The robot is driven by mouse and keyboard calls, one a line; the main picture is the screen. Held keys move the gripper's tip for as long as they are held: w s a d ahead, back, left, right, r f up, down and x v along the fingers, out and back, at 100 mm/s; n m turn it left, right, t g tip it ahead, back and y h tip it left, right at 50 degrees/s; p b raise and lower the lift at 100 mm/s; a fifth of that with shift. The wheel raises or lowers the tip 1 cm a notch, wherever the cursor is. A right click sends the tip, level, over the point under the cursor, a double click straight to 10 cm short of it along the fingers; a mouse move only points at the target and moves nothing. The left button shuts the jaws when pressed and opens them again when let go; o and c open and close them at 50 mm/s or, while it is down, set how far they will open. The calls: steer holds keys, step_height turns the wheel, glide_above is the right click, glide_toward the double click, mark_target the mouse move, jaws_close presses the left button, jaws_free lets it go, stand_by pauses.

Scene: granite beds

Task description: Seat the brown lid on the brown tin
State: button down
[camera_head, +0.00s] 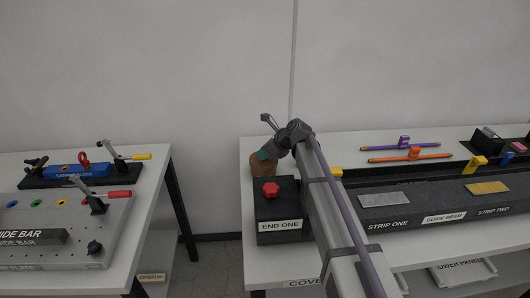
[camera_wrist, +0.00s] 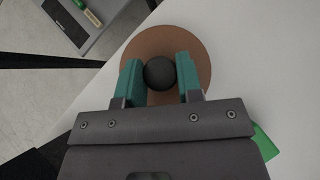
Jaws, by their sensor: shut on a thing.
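The brown lid (camera_wrist: 165,42) is a round disc with a dark ball knob (camera_wrist: 159,73) in its middle, seen from above in the wrist view. My gripper (camera_wrist: 159,78) has its two teal fingers shut on the knob, one on each side. In the head view my gripper (camera_head: 266,154) is at the brown tin (camera_head: 258,168), which stands on the table's left end behind the END ONE block. My arm and gripper cover part of the tin. I cannot tell whether the lid touches the tin's rim; the lid hides the tin in the wrist view.
The END ONE block (camera_head: 279,209) with its red knob (camera_head: 271,189) stands just in front of the tin. A green thing (camera_wrist: 265,142) shows beside my gripper. Strips and pencils lie to the right. A gap separates the left table (camera_head: 152,190).

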steer(key=shift+f+b, duration=0.45)
steer(key=shift+f, duration=0.05)
stand_by(0.3)
steer(key=c, duration=0.7)
jaws_free()
steer(key=p+v, duration=0.7)
steer(key=v, duration=0.4)
steer(key=shift+p, duration=0.35)
